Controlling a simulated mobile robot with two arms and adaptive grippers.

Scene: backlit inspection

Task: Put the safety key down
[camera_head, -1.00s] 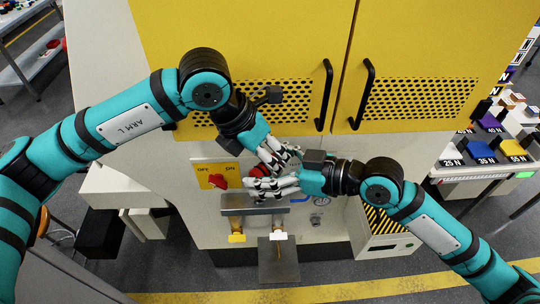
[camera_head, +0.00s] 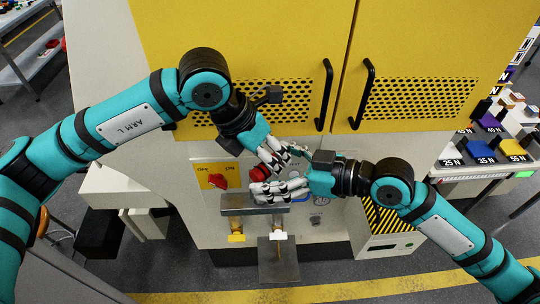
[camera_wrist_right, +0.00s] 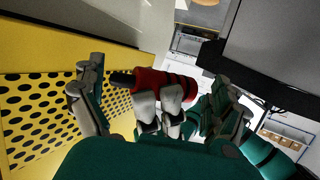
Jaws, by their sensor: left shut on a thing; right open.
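The safety key, a red cylinder (camera_wrist_right: 160,84) with a dark tip, shows in the right wrist view. Pale fingers cover part of it. My left gripper (camera_head: 274,156) is shut on it in front of the machine, below the yellow doors. My right gripper (camera_head: 272,190) is open, just below and close to the left fingers in the head view. A red round part (camera_head: 260,173) shows between the two grippers there. I cannot tell whether it is the key or part of the panel.
A yellow OFF/ON plate with a red switch (camera_head: 217,181) is left of the grippers. Below them is a metal ledge (camera_head: 240,203) with a yellow tag (camera_head: 236,237) and a white tag (camera_head: 278,236). Black door handles (camera_head: 325,95) stick out above. Labelled bins stand at right.

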